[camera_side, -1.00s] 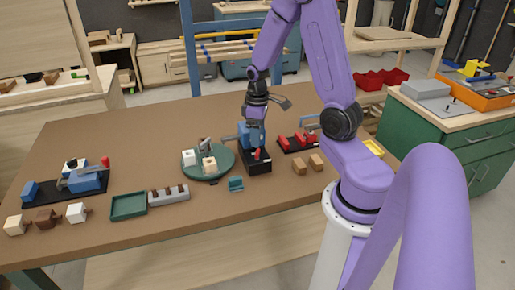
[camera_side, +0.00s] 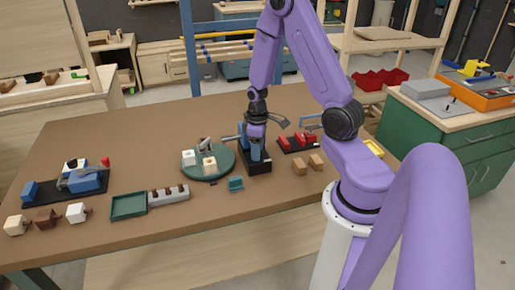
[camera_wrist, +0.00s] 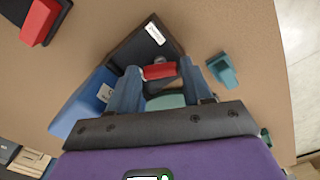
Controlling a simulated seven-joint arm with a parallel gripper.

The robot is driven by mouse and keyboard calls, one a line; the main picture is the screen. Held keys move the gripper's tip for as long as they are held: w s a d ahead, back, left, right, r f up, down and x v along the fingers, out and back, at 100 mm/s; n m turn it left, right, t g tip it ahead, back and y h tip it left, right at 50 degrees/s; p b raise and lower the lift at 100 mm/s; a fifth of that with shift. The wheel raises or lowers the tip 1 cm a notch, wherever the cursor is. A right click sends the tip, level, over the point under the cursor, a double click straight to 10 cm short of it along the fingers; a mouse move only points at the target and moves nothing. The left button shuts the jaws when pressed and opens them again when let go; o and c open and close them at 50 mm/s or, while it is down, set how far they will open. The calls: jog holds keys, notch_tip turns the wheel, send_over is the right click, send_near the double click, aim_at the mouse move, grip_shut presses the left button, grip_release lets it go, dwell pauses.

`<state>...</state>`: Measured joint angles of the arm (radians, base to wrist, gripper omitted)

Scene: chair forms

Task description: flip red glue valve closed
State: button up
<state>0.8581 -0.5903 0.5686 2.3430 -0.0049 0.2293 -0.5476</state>
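The red valve (camera_wrist: 158,71) is a small red lever on the glue station, whose black base (camera_wrist: 137,45) carries a white label. The station's blue body (camera_wrist: 88,102) shows at left in the wrist view. In the side view the black base (camera_side: 258,168) stands near the middle of the table, and the valve is hidden behind my gripper (camera_side: 256,148). In the wrist view my gripper (camera_wrist: 160,72) has its two blue-grey fingers apart, one on each side of the red lever. Gaps show beside the lever; whether either finger touches it is unclear.
A green round turntable (camera_side: 188,172) with pale blocks stands just left of the station. A small teal piece (camera_side: 236,184) lies in front. A black fixture with red clamps (camera_side: 297,140) and two wooden blocks (camera_side: 308,163) stand to the right. The table's front middle is clear.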

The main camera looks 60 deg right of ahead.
jog(key=c, duration=0.6)
jog(key=shift+o, duration=0.2)
jog(key=shift+m, duration=0.3)
jog(key=m, duration=0.5)
jog(key=shift+m, duration=0.3)
jog(key=m, duration=0.6)
jog(key=o, duration=1.1)
jog(key=shift+c, duration=0.2)
jog(key=shift+r, duration=0.15)
